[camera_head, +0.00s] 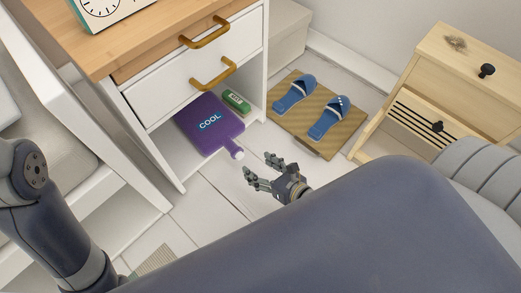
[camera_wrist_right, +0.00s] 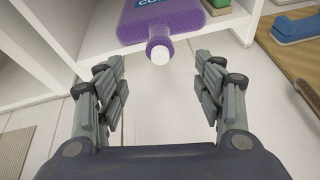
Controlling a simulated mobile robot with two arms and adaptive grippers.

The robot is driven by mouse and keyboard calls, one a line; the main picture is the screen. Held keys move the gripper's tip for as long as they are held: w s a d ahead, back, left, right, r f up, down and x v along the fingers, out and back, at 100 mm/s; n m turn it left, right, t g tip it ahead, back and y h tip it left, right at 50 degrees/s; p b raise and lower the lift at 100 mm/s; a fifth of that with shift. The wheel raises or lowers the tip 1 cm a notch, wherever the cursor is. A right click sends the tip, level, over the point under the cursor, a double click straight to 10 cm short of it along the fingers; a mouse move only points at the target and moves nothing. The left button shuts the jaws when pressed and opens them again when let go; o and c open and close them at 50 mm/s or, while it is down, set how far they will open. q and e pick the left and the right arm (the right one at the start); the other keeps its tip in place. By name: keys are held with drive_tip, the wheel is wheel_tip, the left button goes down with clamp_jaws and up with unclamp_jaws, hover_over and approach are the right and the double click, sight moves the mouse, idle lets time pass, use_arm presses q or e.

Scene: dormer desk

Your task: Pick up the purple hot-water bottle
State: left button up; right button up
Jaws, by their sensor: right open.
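The purple hot-water bottle (camera_head: 201,126) lies flat on the low open shelf of the white cabinet, with a "COOL" label on top. Its neck and white cap (camera_head: 238,153) point out toward my right gripper. In the right wrist view the bottle (camera_wrist_right: 185,18) is at the top centre, cap (camera_wrist_right: 160,54) toward me. My right gripper (camera_head: 258,167) is open and empty, just in front of the cap and apart from it. In the wrist view the cap sits beyond and between the fingers (camera_wrist_right: 163,85). My left gripper is out of view; only part of my left arm shows.
A green box (camera_head: 236,102) lies beside the bottle on the shelf. Two drawers with brass handles (camera_head: 214,75) are above. Blue slippers (camera_head: 329,119) rest on a woven mat (camera_head: 287,125) to the right. A wooden drawer unit (camera_head: 460,85) stands farther right. Pale floor is clear before the shelf.

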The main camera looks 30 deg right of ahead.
sight(241, 155)
drive_tip(key=shift+w, duration=0.1)
drive_tip(key=b+x, duration=0.1)
drive_tip(key=x, duration=0.9)
drive_tip(key=shift+w+a+f, duration=0.15)
drive_tip(key=shift+w+f, duration=0.05)
drive_tip(key=shift+w, duration=0.05)
clamp_jaws()
